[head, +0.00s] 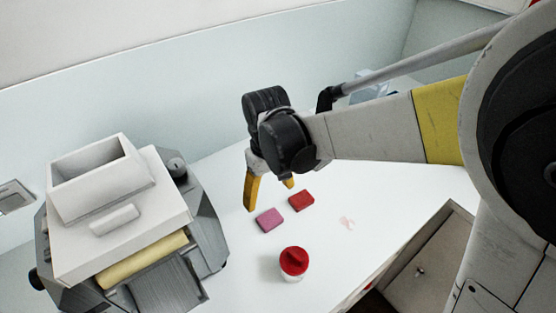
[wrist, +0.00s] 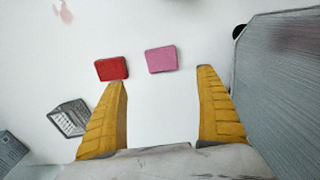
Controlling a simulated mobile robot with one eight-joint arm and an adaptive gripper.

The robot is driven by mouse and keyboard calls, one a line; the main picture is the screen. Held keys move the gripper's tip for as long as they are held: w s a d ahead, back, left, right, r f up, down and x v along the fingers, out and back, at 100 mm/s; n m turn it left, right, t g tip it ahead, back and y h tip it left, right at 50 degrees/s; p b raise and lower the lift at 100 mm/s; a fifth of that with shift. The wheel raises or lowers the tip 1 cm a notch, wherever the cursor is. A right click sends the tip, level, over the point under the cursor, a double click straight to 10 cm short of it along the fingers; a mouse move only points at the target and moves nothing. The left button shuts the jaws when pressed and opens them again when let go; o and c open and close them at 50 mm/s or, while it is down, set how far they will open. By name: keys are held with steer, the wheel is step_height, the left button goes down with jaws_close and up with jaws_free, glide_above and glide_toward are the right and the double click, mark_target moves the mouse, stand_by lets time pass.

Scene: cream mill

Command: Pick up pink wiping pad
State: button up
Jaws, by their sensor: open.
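The pink wiping pad (head: 269,220) lies flat on the white counter, left of a similar red pad (head: 301,201) in the head view. In the wrist view the pink pad (wrist: 161,59) lies beyond the fingertips, between their lines, and the red pad (wrist: 112,69) is close to the left fingertip. My gripper (head: 269,196) has yellow fingers, is open and empty, and is above the counter behind the pads. The wrist view shows my gripper (wrist: 162,76) with its fingers wide apart. The right finger is partly hidden in the head view.
A grey and white machine (head: 120,215) stands at the left of the counter (head: 345,185); its side (wrist: 285,90) is right of the fingers in the wrist view. A pinkish smear marks the counter at right.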

mark_target(269, 217)
steer(key=f+b, duration=0.2)
steer(key=f, duration=0.3)
steer(key=f+b, duration=0.2)
steer(key=f, duration=0.4)
steer(key=shift+s+a, duration=0.15)
steer(key=shift+a, duration=0.05)
steer(key=shift+r, duration=0.1)
steer(key=shift+c, duration=0.3)
steer(key=c, duration=0.9)
steer(key=shift+r, duration=0.1)
steer(key=shift+c, duration=0.2)
step_height(269, 217, up, 4)
steer(key=shift+r+p, duration=0.1)
steer(key=shift+p, duration=0.8)
steer(key=s+d+r+p, duration=0.3)
steer(key=d+r, duration=0.3)
steer(key=d, duration=0.5)
steer(key=shift+s+d+r, duration=0.15)
steer(key=shift+s+r, duration=0.05)
steer(key=shift+r, duration=0.15)
steer(key=shift+c, duration=0.7)
steer(key=shift+w, duration=0.1)
